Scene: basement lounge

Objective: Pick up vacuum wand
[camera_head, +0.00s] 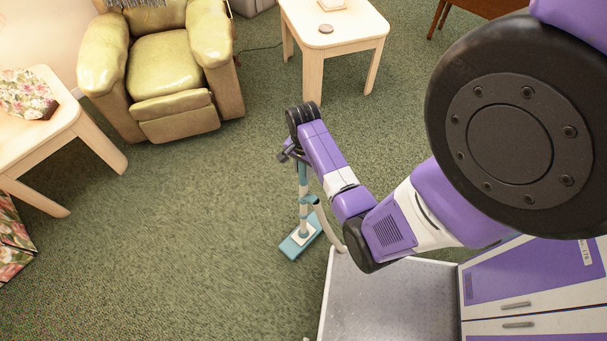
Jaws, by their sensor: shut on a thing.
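The vacuum wand (303,185) is a thin upright pole in teal and white. It has a flat teal floor head (300,237) at its lower end and a pale grey hose curving off to the right. The head appears to be on or close to the carpet; I cannot tell which. My gripper (286,153) is at the top of the wand, shut on it. My purple wrist hides the wand's upper end.
A yellow-green armchair (165,62) stands at the upper left. A pale wooden table (350,25) with a small round item (326,29) is at the top. Another pale table (50,150) with a floral box (25,95) is at the left.

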